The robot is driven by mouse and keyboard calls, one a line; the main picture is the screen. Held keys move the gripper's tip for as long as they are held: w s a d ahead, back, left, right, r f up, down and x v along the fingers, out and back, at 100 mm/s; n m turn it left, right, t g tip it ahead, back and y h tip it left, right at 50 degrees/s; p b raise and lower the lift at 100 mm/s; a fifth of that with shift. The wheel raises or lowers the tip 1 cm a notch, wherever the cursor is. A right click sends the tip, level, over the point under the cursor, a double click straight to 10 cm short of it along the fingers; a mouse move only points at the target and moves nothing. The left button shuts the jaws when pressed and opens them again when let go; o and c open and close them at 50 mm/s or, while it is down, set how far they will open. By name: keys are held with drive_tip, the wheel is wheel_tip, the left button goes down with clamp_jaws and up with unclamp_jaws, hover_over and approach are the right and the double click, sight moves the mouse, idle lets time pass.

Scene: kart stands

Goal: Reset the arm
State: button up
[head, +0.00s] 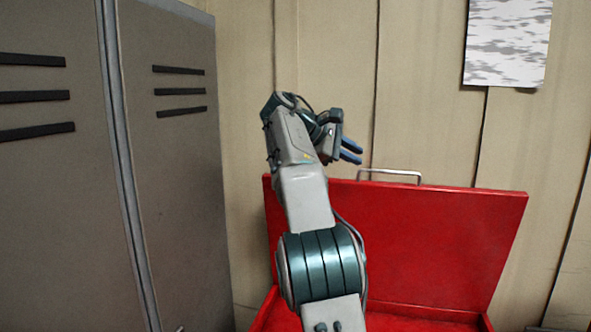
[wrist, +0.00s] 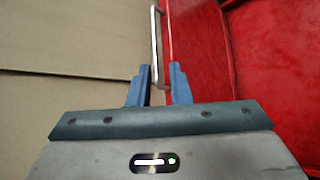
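My arm rises in the middle of the head view, bent at the top, with my gripper (head: 351,151) pointing to the right. It is in front of the wall, above the upper edge of an open red toolbox lid (head: 420,240). In the wrist view my gripper (wrist: 159,85) shows two blue fingers apart with a gap between them and nothing held. The lid's metal handle (head: 390,173) also shows in the wrist view (wrist: 155,45), seen beyond the gap between the fingertips. I cannot tell how far the fingers are from it.
Grey metal lockers (head: 175,200) with dark slots stand close on the left. A beige panelled wall (head: 420,120) is behind, with a grey and white sheet (head: 507,42) at the upper right. The red box's body (head: 400,322) is at the bottom, mostly out of view.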

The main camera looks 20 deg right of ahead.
drive_tip(key=s+a+f+m+t+y+b, duration=0.1)
drive_tip(key=s+a+f+y, duration=0.3)
drive_tip(key=s+a+f, duration=0.4)
drive_tip(key=s+a+f+m+t+y+b, duration=0.1)
drive_tip(key=s+a+f+m+y+b, duration=0.2)
drive_tip(key=s+a+f, duration=0.5)
drive_tip(key=s+a+f+m+t+y+b, duration=0.1)
drive_tip(key=s+a+f+y, duration=0.4)
drive_tip(key=s+f, duration=1)
drive_tip(key=a+f+m+b, duration=0.1)
drive_tip(key=a+f+m, duration=0.1)
drive_tip(key=f, duration=0.4)
drive_tip(key=shift+s+a, duration=0.25)
drive_tip(key=shift+a, duration=0.35)
drive_tip(key=shift+d, duration=0.1)
